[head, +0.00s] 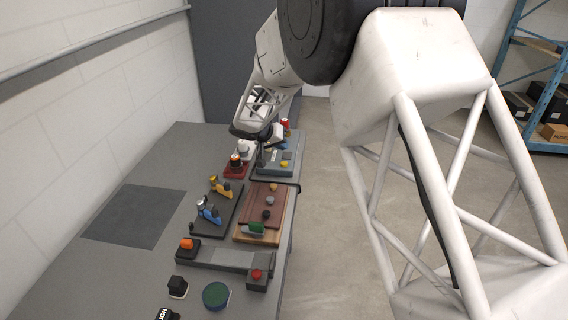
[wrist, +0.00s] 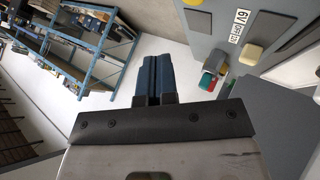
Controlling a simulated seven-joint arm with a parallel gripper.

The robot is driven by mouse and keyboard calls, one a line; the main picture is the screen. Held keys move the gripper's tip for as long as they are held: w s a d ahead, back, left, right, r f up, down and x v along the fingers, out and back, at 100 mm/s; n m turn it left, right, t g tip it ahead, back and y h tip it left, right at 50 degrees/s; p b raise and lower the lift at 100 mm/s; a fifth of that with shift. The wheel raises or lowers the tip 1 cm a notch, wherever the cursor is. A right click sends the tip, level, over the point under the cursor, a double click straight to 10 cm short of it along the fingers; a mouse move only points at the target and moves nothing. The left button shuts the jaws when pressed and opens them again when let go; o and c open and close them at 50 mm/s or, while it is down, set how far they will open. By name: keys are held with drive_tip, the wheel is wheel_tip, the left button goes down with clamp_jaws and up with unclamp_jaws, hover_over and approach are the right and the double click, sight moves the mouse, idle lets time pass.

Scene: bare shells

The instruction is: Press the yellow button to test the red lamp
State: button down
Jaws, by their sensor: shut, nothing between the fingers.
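In the head view my gripper (head: 262,148) hangs over the far end of the table, above a blue-grey box (head: 288,171). A small yellow button (head: 284,163) shows on the box. In the wrist view my fingers (wrist: 151,80) are shut with nothing between them. A yellow button (wrist: 250,54) on a grey panel, beside a white label, lies right of the fingertips and apart from them. A red piece (wrist: 208,80) with green and yellow parts sits by the panel edge. A red-topped item (head: 286,122) stands behind my gripper in the head view; I cannot tell whether it is the red lamp.
A dark red base (head: 236,170) with an orange-and-white top stands left of the box. Nearer are a wooden board (head: 269,190) with knobs, a dark tray (head: 231,221) with yellow and blue levers, and a red button unit (head: 257,278). The table's left side is clear.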

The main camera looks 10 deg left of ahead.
sight(283, 162)
drive_tip(key=shift+f, duration=1.8)
drive_tip(key=shift+f, duration=0.95)
idle(1.8)
drive_tip(key=shift+r, duration=0.9)
drive_tip(key=shift+r, duration=0.1)
drive_tip(key=shift+r, duration=2.45)
